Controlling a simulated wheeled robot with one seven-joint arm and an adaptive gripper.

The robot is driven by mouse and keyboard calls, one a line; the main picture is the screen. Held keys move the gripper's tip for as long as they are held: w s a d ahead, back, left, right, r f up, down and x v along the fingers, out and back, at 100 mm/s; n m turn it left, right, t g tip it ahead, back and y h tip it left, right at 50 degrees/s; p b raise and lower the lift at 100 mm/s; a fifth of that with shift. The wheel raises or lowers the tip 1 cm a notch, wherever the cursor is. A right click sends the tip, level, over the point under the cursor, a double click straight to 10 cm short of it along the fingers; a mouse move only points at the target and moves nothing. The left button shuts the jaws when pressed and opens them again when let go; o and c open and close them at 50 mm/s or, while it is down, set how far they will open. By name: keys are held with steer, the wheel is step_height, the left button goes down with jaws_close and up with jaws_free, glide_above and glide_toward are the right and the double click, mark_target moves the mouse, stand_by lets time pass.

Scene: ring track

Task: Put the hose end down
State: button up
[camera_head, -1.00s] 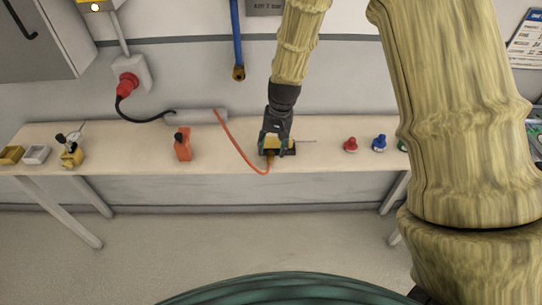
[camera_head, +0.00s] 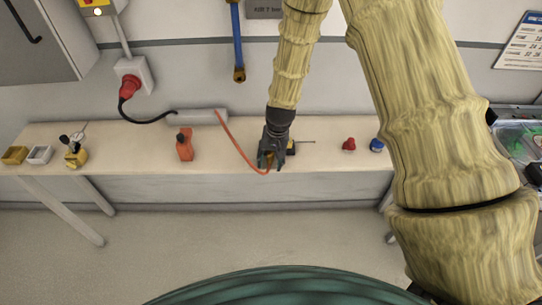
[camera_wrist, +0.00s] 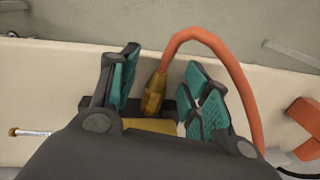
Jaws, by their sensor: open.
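The orange hose (camera_head: 237,149) arcs across the bench to my gripper (camera_head: 270,163). Its brass-coloured hose end (camera_wrist: 153,94) shows in the wrist view between the teal finger pads of my gripper (camera_wrist: 160,92). The fingers are open, with a gap on each side of the hose end. A yellow and black tool (camera_wrist: 150,125) with a thin rod lies just below the hose end in the wrist view. I cannot tell whether the two touch. In the head view my gripper hides most of the hose end and part of the tool.
A blue hose (camera_head: 238,45) hangs on the wall.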

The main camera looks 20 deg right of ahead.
jaws_close()
stand_by(0.5)
